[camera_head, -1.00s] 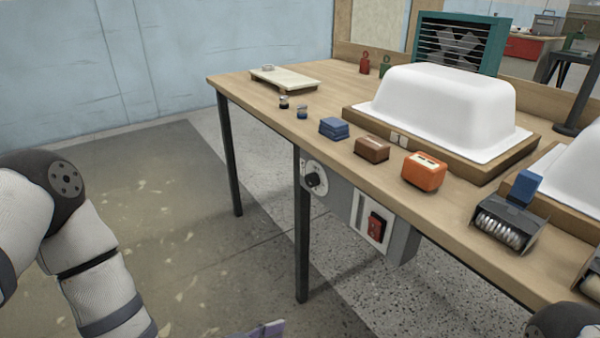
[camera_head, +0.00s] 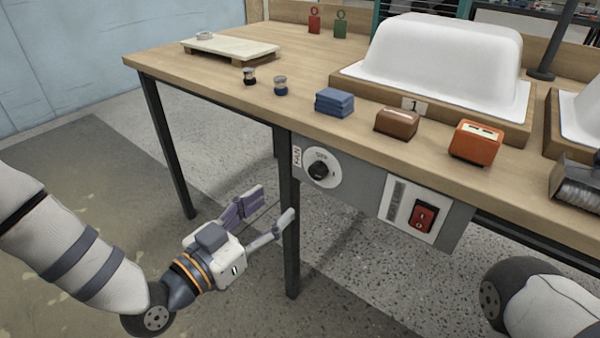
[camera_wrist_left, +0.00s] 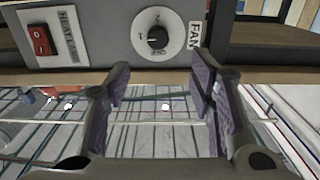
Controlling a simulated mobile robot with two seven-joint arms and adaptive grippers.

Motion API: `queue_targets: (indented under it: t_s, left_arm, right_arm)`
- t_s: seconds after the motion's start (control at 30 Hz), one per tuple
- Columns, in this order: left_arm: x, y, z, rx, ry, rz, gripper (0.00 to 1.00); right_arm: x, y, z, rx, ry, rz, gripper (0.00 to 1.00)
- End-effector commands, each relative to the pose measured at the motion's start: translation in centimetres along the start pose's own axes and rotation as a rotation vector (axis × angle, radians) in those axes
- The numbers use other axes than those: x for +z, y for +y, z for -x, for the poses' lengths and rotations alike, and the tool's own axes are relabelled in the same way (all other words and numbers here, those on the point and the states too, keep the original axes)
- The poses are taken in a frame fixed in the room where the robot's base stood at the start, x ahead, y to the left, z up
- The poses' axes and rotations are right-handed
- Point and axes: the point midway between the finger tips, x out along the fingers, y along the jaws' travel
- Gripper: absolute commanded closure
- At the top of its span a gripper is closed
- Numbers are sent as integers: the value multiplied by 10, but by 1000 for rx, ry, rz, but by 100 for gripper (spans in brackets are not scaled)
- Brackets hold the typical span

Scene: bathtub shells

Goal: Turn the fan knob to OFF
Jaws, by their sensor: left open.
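The fan knob (camera_head: 318,170) is a black knob on a round white dial, on a grey panel (camera_head: 355,185) under the table's front edge. A FAN label (camera_head: 297,157) is beside it. In the left wrist view the knob (camera_wrist_left: 157,38) shows beyond the fingertips, roughly between them. My right gripper is out of view; only part of my right arm shows at lower right.
A red rocker switch (camera_head: 423,217) is on the same panel, right of the knob. A dark table leg (camera_head: 290,240) stands close by my left gripper. On the table (camera_head: 165,65) are blue blocks (camera_head: 334,102), a brown box (camera_head: 397,123), an orange box (camera_head: 476,143) and a white shell (camera_head: 440,60).

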Motion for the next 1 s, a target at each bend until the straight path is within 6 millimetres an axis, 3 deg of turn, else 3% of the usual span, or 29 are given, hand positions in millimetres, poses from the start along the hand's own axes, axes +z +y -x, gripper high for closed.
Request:
queue_targets:
  t_s: [0.3, 0.5, 0.87, 1.0]
  left_arm:
    - [2, 1, -72, 1, 0, 1, 51]
    - [2, 0, -108, 0, -1, 1, 51]
    - [0, 1, -118, 1, -2, 2, 51]
    - [0, 1, -117, 1, -1, 2, 82]
  right_arm:
    - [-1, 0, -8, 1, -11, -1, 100]
    - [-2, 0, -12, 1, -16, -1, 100]
    - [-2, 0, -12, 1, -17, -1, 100]
    - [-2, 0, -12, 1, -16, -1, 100]
